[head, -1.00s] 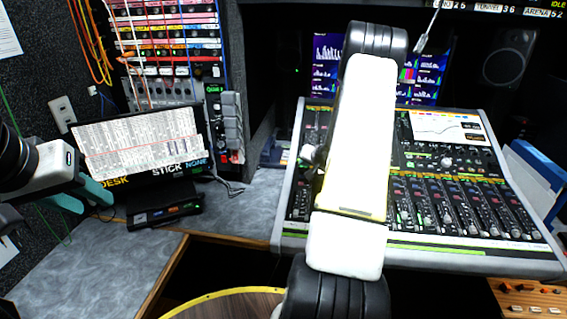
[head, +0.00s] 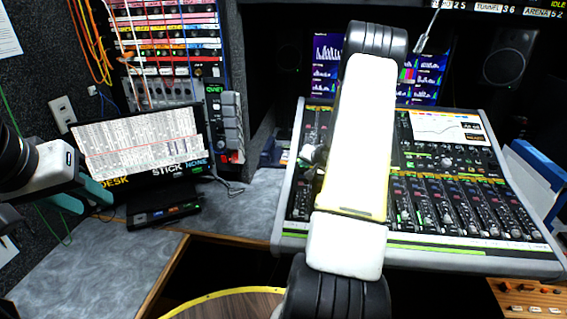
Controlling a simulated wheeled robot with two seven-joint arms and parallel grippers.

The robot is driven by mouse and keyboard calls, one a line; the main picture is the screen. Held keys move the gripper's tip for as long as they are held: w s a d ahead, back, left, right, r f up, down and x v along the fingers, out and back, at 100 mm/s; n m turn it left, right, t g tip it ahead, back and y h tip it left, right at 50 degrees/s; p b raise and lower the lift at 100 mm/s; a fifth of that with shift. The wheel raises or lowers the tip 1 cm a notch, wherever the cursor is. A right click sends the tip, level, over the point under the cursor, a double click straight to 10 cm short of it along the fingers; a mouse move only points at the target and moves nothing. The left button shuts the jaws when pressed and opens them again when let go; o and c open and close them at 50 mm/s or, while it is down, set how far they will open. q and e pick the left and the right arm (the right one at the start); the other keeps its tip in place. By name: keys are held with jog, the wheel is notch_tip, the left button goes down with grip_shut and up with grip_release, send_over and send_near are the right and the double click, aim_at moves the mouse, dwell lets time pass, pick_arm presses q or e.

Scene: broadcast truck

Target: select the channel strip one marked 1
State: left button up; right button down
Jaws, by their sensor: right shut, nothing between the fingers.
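The mixing console (head: 480,250) stands right of centre, with a bank of channel strips (head: 465,208) on its right half. More strips (head: 303,195) show at its left edge. The strip numbers are too small to read, so I cannot tell which is strip 1. My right arm crosses the middle of the console and hides part of it. Only a small part of my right gripper (head: 311,157) shows beside the arm, over the console's left part; its fingertips are mostly hidden and contact cannot be told. My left gripper (head: 88,197), with teal fingers apart, is empty at the far left.
A tilted screen with a printed list (head: 140,145) and a small black box (head: 163,214) stand on the grey desk (head: 95,270) at left. A patch rack (head: 168,50) with cables rises behind. A round wooden seat (head: 235,305) is below. A speaker (head: 507,58) stands at the back right.

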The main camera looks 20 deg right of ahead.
jog(key=shift+f, duration=0.4)
jog(key=shift+f, duration=0.45)
dwell(0.7)
jog(key=shift+r, duration=0.85)
jog(key=shift+s+a+r, duration=0.1)
jog(key=shift+s+r, duration=0.1)
jog(key=shift+r, duration=1.05)
jog(key=shift+s+a+r, duration=0.1)
jog(key=shift+s+r, duration=0.05)
jog(key=shift+r, duration=1.1)
